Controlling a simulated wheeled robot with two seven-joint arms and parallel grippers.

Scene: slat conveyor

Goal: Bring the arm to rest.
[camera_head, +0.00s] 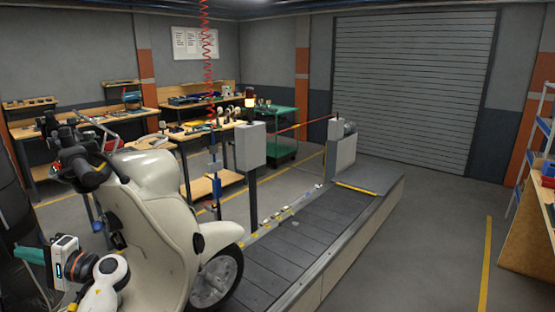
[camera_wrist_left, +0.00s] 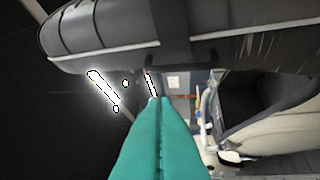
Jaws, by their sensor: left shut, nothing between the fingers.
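My left arm comes in at the lower left of the head view. Its gripper (camera_head: 20,252) has teal fingers that point left, beside the cream scooter (camera_head: 150,230) and close to its dark seat at the picture's left edge. In the left wrist view the teal fingers (camera_wrist_left: 158,102) lie together, shut and empty. A dark padded part with a pale trim line, which looks like the seat (camera_wrist_left: 110,35), spans the top of that view. A cream scooter panel (camera_wrist_left: 275,120) shows at the right. My right gripper is in neither view.
The scooter stands at the near end of the slat conveyor (camera_head: 310,235). A grey control box (camera_head: 250,146) stands on a post beside the conveyor. Workbenches (camera_head: 140,118) line the back left. A shelf unit (camera_head: 535,225) is at the right. The floor right of the conveyor is clear.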

